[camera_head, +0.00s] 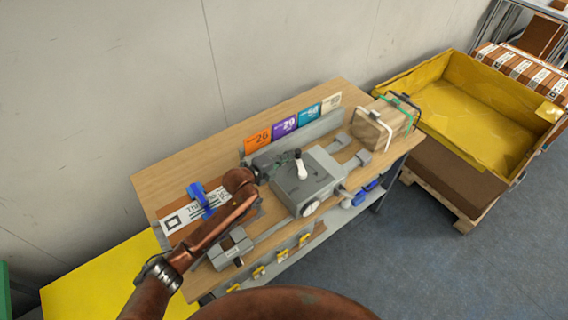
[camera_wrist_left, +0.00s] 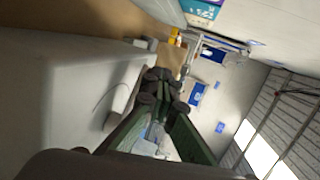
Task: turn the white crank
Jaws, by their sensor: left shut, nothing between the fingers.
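The white crank (camera_head: 301,172) with a dark knob stands on top of a grey box-shaped device (camera_head: 320,178) on the wooden table. My left gripper (camera_head: 284,161) is just left of the crank, above the device, with its fingers shut and empty. In the left wrist view the green-sided fingers (camera_wrist_left: 165,92) come together at dark tips. A pale rounded part (camera_wrist_left: 120,104), probably the crank, lies left of them on a light grey surface. Whether fingers and crank touch cannot be told. My right gripper is not in view.
Numbered coloured cards (camera_head: 285,126) stand along the table's back. A yellow-lined crate (camera_head: 455,67) stands beyond the table's right side.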

